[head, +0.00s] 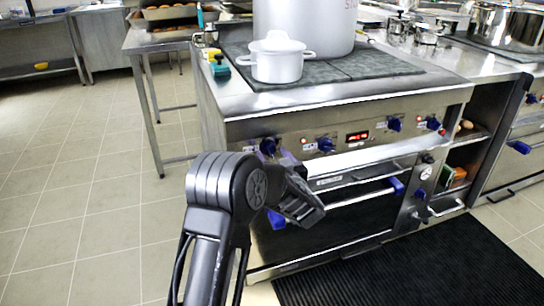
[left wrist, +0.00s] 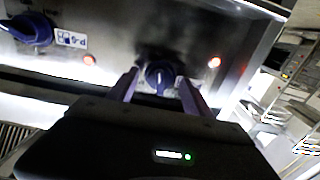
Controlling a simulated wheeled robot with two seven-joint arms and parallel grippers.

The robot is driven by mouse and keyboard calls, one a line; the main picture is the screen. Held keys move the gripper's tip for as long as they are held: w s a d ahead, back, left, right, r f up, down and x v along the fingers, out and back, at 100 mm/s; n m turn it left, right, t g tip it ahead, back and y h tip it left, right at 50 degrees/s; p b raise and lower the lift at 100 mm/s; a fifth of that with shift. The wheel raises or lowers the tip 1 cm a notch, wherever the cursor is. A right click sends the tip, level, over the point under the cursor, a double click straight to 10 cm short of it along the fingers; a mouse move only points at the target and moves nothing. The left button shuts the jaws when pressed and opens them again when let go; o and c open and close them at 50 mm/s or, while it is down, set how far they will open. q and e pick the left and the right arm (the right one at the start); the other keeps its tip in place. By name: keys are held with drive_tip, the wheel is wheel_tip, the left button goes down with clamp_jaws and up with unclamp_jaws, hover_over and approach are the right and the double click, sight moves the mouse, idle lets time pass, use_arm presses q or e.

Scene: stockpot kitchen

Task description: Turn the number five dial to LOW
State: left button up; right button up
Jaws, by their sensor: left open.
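The stove's front panel (head: 292,143) carries several blue dials with small labels and red lamps. My left gripper (head: 282,156) is open at the leftmost dial (head: 267,147). In the left wrist view its two purple fingers (left wrist: 158,82) stand on either side of that blue dial (left wrist: 160,73), which has a white mark. I cannot tell whether the fingers touch it. A neighbouring dial (left wrist: 32,30) with a label shows at the left there. Other dials (head: 325,144) (head: 394,124) sit further right in the head view. Their numbers are too small to read. My right gripper is out of view.
A white lidded pot (head: 281,64) and a large stockpot (head: 305,25) stand on the cooktop. The oven door handle (head: 355,196) juts out below the panel. A black ribbed mat (head: 420,262) lies in front. Tiled floor (head: 80,205) at left is clear.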

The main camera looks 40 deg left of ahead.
use_arm(q)
drive_tip(key=shift+w+a, duration=0.3)
drive_tip(key=shift+a, duration=0.1)
drive_tip(key=shift+c, duration=0.3)
clamp_jaws()
